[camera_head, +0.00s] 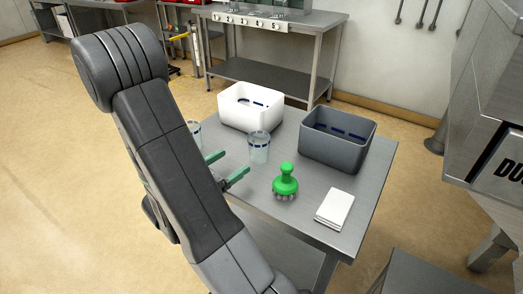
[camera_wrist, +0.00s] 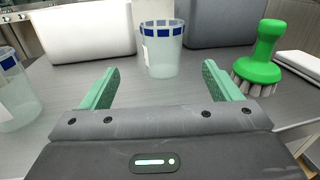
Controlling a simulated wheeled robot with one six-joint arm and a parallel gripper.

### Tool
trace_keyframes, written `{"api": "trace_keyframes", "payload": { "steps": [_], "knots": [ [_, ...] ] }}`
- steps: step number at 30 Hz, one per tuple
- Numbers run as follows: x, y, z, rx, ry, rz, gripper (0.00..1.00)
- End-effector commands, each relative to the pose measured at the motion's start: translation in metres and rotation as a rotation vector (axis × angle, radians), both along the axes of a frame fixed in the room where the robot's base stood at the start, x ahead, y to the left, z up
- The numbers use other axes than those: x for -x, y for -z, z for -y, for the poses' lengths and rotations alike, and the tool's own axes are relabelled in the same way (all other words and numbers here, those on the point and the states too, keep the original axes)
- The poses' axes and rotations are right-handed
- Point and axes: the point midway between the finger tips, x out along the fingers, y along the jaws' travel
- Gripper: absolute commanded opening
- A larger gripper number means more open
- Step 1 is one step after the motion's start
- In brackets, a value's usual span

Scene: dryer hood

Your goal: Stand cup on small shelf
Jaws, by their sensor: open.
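A clear cup (camera_head: 258,148) with a blue-squared band near its rim stands upright on the metal table, in front of the white bin. In the wrist view the same cup (camera_wrist: 161,50) stands ahead, between the lines of my fingers but beyond their tips. A second, similar cup (camera_wrist: 14,92) stands at the left of the wrist view; in the head view it (camera_head: 195,132) is partly hidden by my arm. My gripper (camera_head: 226,167) is open and empty, low over the table; its green fingers (camera_wrist: 160,78) are spread apart. I cannot make out a small shelf for certain.
A white bin (camera_head: 249,107) and a grey bin (camera_head: 338,138) stand at the table's back. A green brush (camera_head: 285,182) stands right of the cup, near folded white cloths (camera_head: 335,208). The table (camera_head: 368,190) has bare room at its right edge. A steel hood-type machine (camera_head: 490,120) stands right.

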Motion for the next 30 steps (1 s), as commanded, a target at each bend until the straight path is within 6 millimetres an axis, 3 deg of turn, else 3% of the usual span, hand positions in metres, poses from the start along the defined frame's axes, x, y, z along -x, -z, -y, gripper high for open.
{"api": "trace_keyframes", "payload": {
  "steps": [18,30],
  "knots": [
    [-0.049,-0.001,0.051,-0.001,0.009,-0.002,0.84],
    [-0.063,-0.003,0.067,-0.001,0.009,-0.002,0.84]
  ]
}}
